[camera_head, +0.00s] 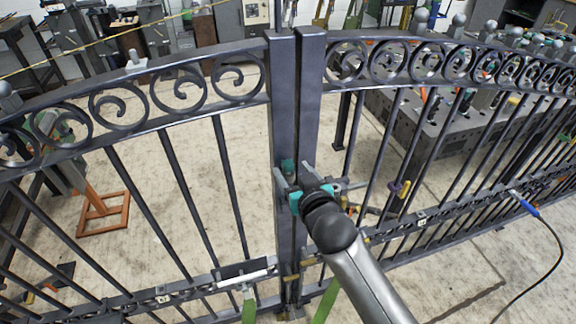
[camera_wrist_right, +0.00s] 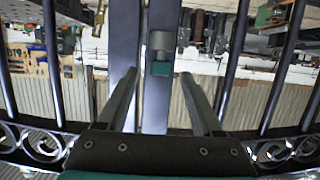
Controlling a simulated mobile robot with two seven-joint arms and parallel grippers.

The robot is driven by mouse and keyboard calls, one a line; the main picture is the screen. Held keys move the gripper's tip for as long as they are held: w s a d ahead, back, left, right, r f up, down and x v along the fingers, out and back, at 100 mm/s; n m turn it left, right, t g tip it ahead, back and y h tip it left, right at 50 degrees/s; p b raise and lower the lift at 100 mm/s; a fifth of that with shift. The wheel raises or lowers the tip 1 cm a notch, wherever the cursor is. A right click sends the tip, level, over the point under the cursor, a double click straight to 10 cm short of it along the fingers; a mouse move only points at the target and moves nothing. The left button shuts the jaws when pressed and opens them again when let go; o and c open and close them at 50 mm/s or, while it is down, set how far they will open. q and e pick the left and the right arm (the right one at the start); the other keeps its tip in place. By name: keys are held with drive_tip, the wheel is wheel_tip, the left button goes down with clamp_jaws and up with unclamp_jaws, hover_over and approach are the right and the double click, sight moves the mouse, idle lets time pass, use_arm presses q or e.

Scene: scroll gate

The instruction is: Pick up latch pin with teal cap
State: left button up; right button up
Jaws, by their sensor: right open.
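The latch pin with a teal cap (camera_head: 288,166) is on the dark gate posts where the two leaves meet. In the right wrist view the pin (camera_wrist_right: 162,50) shows as a grey cylinder with a teal end against the post. My right gripper (camera_head: 295,177) is in front of the posts, close to the pin and partly hiding the area around it. In the right wrist view its two fingers (camera_wrist_right: 160,86) are open, with the pin lying beyond the gap between their tips. I cannot tell whether either finger touches the pin. My left gripper is not in view.
Gate bars and scroll rings (camera_head: 178,90) spread on both sides of the posts. A white bar (camera_head: 248,280) lies on the lower left rail. A blue-ended cable (camera_head: 527,206) hangs at the right. A dark perforated table (camera_head: 450,130) stands behind the gate.

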sight(288, 170)
drive_tip(key=shift+x, duration=1.25)
drive_tip(key=shift+s, duration=0.1)
clamp_jaws()
